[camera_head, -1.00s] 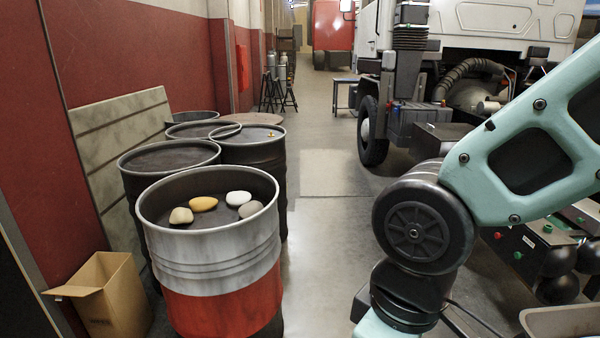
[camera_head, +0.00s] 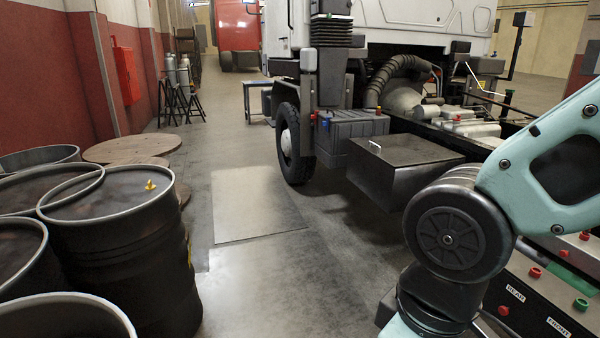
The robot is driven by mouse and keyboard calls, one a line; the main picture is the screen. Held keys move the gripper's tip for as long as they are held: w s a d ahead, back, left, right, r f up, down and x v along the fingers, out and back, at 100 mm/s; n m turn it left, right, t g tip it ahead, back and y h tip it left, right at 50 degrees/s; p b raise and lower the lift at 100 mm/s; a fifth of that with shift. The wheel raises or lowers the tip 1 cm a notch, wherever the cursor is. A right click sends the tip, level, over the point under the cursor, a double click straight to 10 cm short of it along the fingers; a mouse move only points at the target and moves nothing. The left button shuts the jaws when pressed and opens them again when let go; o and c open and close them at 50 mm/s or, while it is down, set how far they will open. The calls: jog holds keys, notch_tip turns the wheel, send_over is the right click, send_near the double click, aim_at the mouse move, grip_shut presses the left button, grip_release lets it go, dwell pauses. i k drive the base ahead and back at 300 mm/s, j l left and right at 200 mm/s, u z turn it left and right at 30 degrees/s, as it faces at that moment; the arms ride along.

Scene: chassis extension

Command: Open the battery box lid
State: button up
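The battery box appears to be the dark metal box (camera_head: 385,185) on the side of the truck chassis, behind the front wheel. Its flat lid (camera_head: 415,151) is shut and carries a small silver handle (camera_head: 374,147) near its left edge. My arm's pale green and black links fill the right of the picture, in front of the chassis. My gripper is not in view. The box stands well beyond my arm, across open floor. My arm hides part of its right side.
Dark barrels (camera_head: 125,235) stand at the left. A red and green button panel (camera_head: 540,300) is at the lower right. The truck's front wheel (camera_head: 290,143) and a grey ribbed unit (camera_head: 343,133) sit left of the box. The floor (camera_head: 270,285) between barrels and truck is clear.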

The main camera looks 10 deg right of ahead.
aim_at(402, 150)
jog(key=i, duration=1)
jog(key=i+l+u, duration=0.1)
jog(key=i, duration=0.9)
jog(key=i+l+z, duration=0.1)
jog(key=i+z, duration=0.25)
jog(key=i, duration=0.4)
jog(key=i+j+z, duration=0.1)
jog(key=i+z, duration=0.25)
jog(key=i, duration=0.4)
jog(key=i+l, duration=0.15)
jog(key=i, duration=0.15)
jog(key=i+l+z, duration=0.15)
jog(key=i, duration=0.15)
